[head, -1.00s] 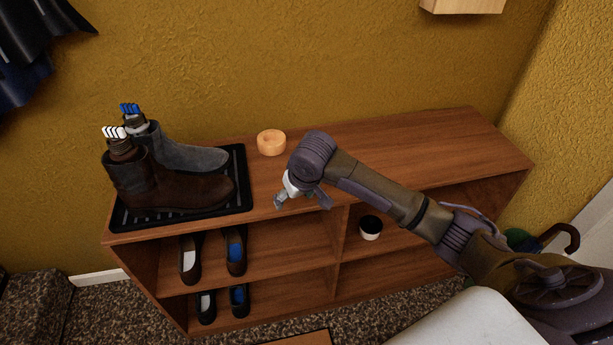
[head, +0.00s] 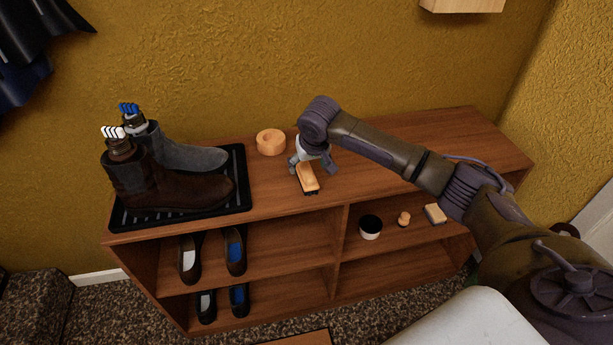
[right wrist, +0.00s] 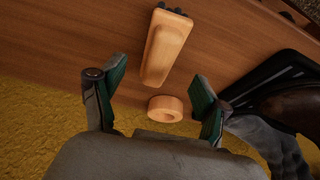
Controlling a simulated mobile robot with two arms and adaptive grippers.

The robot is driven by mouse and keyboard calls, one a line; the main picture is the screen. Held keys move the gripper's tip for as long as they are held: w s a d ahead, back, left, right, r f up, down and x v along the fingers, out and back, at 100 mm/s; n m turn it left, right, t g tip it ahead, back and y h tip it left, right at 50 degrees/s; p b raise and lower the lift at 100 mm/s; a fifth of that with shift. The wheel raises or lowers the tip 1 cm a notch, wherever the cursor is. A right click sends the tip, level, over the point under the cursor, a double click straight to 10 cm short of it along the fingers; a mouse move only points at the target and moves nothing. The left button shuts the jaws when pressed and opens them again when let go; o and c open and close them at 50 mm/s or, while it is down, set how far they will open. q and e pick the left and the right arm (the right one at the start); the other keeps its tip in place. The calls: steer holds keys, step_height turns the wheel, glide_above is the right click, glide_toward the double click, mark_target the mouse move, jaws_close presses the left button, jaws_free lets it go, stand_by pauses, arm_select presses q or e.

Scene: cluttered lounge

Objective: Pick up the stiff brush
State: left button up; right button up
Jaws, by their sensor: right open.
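The stiff brush (head: 307,177) has a light wooden back and dark bristles and lies on top of the shoe bench (head: 430,137), near its front edge. In the right wrist view the brush (right wrist: 166,47) lies ahead of the fingers, its near end roughly between their line. My right gripper (head: 312,163) is open and empty, above the brush's rear end in the head view. In the right wrist view the open right gripper (right wrist: 160,100) shows green-padded fingers on both sides, apart from the brush. Whether the fingers are level with it I cannot tell. My left gripper is not in view.
A round wooden ring-like piece (head: 271,141) stands behind the brush. A black tray (head: 243,187) with two boots is at the left. A cup (head: 370,227), a small wooden knob (head: 404,219) and a block (head: 435,214) stand on the shelf below. The bench top's right part is clear.

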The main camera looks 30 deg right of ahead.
mark_target(307, 170)
steer(key=x, duration=0.5)
steer(key=shift+f, duration=0.2)
steer(key=shift+d, duration=0.1)
steer(key=c, duration=1.3)
